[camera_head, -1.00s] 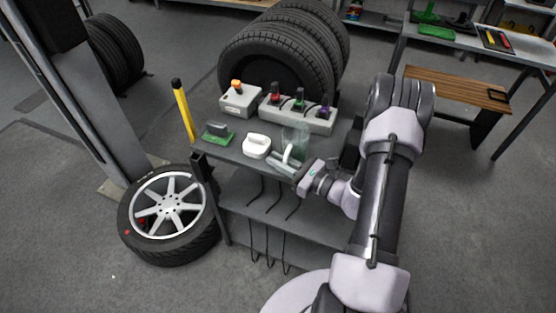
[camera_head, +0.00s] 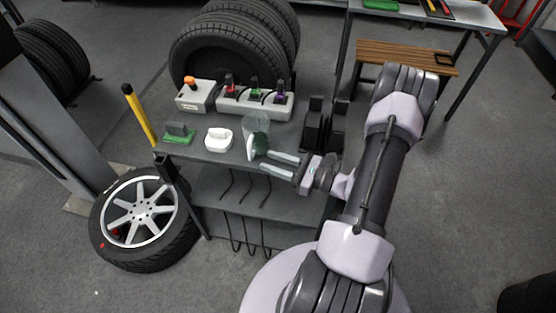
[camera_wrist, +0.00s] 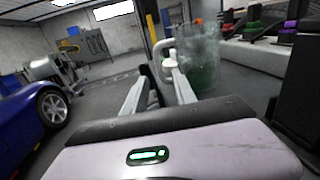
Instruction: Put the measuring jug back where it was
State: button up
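The measuring jug (camera_head: 257,128) is clear, with green in its lower part and a pale handle (camera_head: 250,150). It appears upright on the dark cart top (camera_head: 225,173), near the front edge. My gripper (camera_head: 265,161) is just right of the jug's near side, with its two fingers spread and nothing held between them. In the wrist view, the jug (camera_wrist: 203,60) stands just beyond my gripper (camera_wrist: 158,65), to the right. Its pale handle is near the fingertips; whether they touch is hard to tell.
A white object (camera_head: 218,139) and a green-based block (camera_head: 179,133) stand left of the jug. Behind are a grey box with an orange knob (camera_head: 194,95) and a rack of coloured-top items (camera_head: 255,102). Dark upright holders (camera_head: 314,125) stand at right. A wheel (camera_head: 140,215) lies at left.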

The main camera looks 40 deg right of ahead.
jog(key=s+a+r+n+g+y, duration=0.2)
jog(key=a+r+n+g, duration=0.5)
jog(key=a+n, duration=0.15)
jog(key=s+a+r+n+g+y, duration=0.1)
jog(key=s+a+r+n+g, duration=0.1)
jog(key=a+r+n+g, duration=0.65)
jog(key=s+a+r+n+t+h, duration=0.5)
jog(key=s+r+n+h, duration=0.3)
jog(key=n, duration=0.1)
jog(key=shift+s+a+r+h, duration=0.25)
jog(key=shift+s+a+h, duration=0.05)
jog(key=shift+h, duration=0.1)
jog(key=shift+a+n, duration=0.1)
jog(key=shift+n, duration=0.2)
